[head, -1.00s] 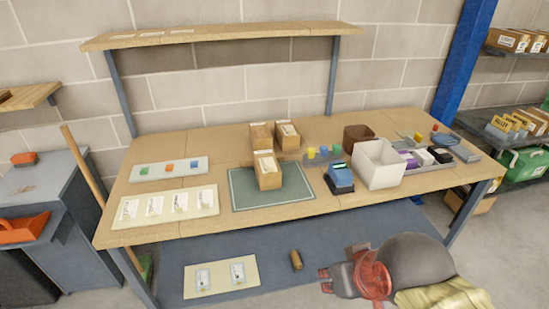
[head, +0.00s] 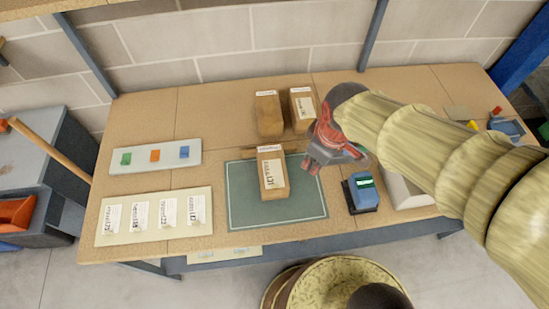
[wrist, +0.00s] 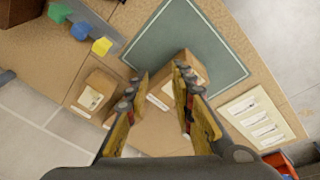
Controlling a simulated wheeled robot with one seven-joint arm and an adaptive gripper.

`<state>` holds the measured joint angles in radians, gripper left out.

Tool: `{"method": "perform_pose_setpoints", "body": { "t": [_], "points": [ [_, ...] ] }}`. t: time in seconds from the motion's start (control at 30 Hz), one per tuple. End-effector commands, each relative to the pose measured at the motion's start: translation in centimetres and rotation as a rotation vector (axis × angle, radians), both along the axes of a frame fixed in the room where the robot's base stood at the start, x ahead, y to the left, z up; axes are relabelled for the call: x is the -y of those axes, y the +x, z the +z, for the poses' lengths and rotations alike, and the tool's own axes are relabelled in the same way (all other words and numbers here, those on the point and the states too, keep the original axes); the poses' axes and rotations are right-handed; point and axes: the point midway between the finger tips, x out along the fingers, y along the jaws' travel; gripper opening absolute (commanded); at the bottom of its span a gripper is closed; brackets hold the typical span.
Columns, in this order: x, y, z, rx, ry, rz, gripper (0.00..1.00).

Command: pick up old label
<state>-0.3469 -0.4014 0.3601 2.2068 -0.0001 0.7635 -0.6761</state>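A brown carton (head: 282,185) stands on the green mat (head: 237,205). It has a printed white label (head: 268,174) on its front and a pale strip on its top edge. I cannot tell which is the old label. My gripper (head: 312,166) is just right of the carton in the head view, above the bench. In the wrist view my gripper (wrist: 160,75) is open, its fingers apart and nothing held. The carton (wrist: 197,68) shows there beyond the fingertips, partly hidden by the right finger. Contact cannot be judged.
Two cartons (head: 268,115) stand behind the mat. A sheet with several labels (head: 105,238) and a tray with coloured blocks (head: 137,168) lie left. A blue device (head: 362,192) and a white bin (head: 405,190), mostly hidden by my arm, are right.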

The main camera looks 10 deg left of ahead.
Motion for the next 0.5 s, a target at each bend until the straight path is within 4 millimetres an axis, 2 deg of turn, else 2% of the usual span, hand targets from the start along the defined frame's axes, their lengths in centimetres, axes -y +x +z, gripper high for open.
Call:
{"method": "perform_pose_setpoints", "body": {
  "t": [0.03,0.2,0.3,0.5],
  "points": [
    [-1.9,0.1,0.5,-0.034,-0.028,0.117,0.24],
    [-6.7,-0.3,-1.5,-0.105,-0.096,0.466,0.24],
    [-8.6,-0.9,-2.8,-0.132,-0.121,0.616,0.24],
    [-10.3,-1.8,-4.5,-0.16,-0.144,0.769,0.24]
  ]
}}
